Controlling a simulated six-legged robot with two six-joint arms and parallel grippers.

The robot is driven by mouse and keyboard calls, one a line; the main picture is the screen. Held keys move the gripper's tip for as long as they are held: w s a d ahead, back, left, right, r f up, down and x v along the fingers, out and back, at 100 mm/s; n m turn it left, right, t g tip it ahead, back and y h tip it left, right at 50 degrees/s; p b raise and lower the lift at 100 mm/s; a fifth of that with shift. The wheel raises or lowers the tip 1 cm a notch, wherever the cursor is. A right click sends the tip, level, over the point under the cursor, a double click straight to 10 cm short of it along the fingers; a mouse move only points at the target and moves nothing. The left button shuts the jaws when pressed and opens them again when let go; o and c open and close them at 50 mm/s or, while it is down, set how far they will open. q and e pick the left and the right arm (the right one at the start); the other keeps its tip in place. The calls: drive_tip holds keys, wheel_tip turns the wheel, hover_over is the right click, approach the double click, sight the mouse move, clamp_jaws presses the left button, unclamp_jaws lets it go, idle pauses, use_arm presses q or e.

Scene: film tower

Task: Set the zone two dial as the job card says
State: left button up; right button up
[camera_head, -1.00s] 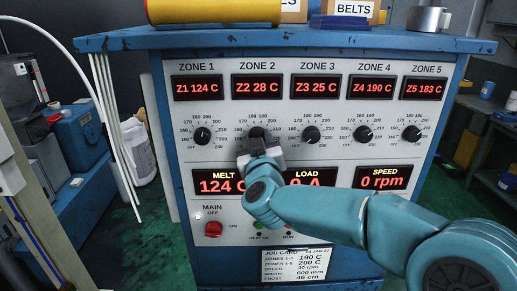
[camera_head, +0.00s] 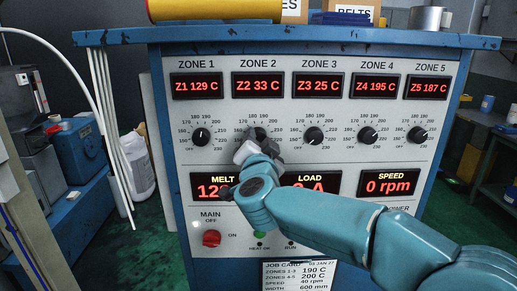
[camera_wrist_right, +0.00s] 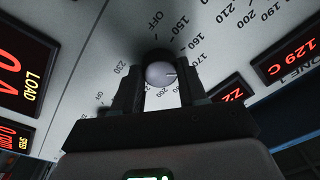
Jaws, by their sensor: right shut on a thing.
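The zone 2 dial (camera_head: 260,134) is a black knob on the white panel under the Z2 display (camera_head: 257,86), which reads 33 C. In the right wrist view the knob (camera_wrist_right: 160,68) sits between my right gripper's fingers (camera_wrist_right: 160,92). My right gripper (camera_head: 251,146) is shut on it; in the head view the gripper covers the dial's lower part. Its pointer setting is hard to read. The job card (camera_head: 300,274) at the panel's bottom lists zones 1-3 at 190 C and zones 4-5 at 200 C. My left gripper is not in view.
Other dials sit in the row: zone 1 (camera_head: 201,137), zone 3 (camera_head: 314,136), zone 4 (camera_head: 368,135) and zone 5 (camera_head: 418,135). The red main switch (camera_head: 211,238) is low left. My right forearm crosses the lower panel. A yellow roll (camera_head: 215,10) lies on top.

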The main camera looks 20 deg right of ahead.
drive_tip(key=m+b, duration=0.2)
drive_tip(key=m, duration=0.4)
drive_tip(key=shift+h, duration=0.3)
drive_tip(key=m+b, duration=0.1)
drive_tip(key=m, duration=0.4)
drive_tip(key=shift+g+b, duration=0.3)
drive_tip(key=shift+b, duration=0.1)
drive_tip(key=shift+m, duration=0.3)
drive_tip(key=o, duration=1.1)
drive_tip(key=shift+c, duration=0.2)
drive_tip(key=shift+a, duration=0.1)
drive_tip(key=b+v, duration=0.3)
drive_tip(key=v, duration=1.3)
